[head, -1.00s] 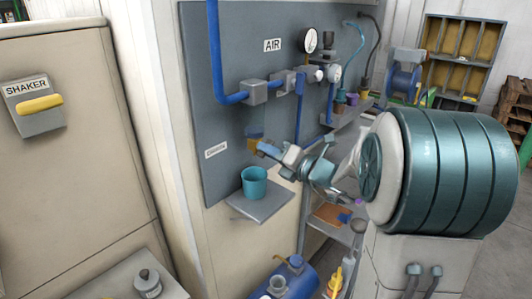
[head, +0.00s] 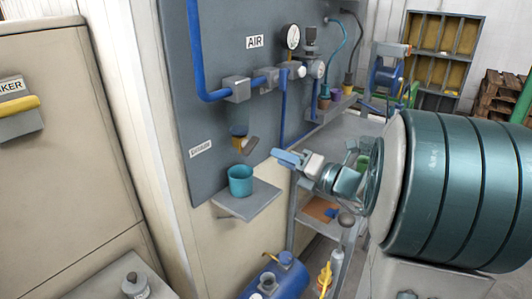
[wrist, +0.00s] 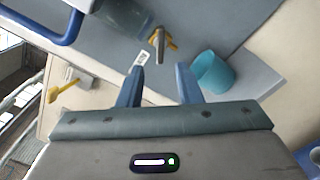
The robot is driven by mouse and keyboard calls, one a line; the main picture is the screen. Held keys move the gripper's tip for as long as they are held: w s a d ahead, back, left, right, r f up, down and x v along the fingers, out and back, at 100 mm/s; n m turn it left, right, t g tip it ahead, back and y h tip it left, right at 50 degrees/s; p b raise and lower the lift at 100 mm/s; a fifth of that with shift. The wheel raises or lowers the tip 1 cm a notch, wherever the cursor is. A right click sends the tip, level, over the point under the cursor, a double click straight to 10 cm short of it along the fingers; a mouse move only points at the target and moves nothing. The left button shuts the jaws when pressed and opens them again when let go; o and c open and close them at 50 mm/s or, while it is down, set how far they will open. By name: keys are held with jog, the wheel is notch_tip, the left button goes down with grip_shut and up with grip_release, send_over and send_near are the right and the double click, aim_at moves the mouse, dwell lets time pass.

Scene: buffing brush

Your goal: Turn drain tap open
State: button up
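The drain tap (head: 240,143) is a small yellow-orange fitting under the air filter bowl (head: 239,128) on the grey panel.
A teal cup (head: 240,181) stands on a small grey shelf (head: 252,203) below the tap. Blue pipes (head: 197,60) and a gauge (head: 293,37) are above. A blue tank (head: 275,280) stands below. Open air lies between gripper and panel.

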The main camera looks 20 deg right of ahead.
jog(key=v, duration=0.5)
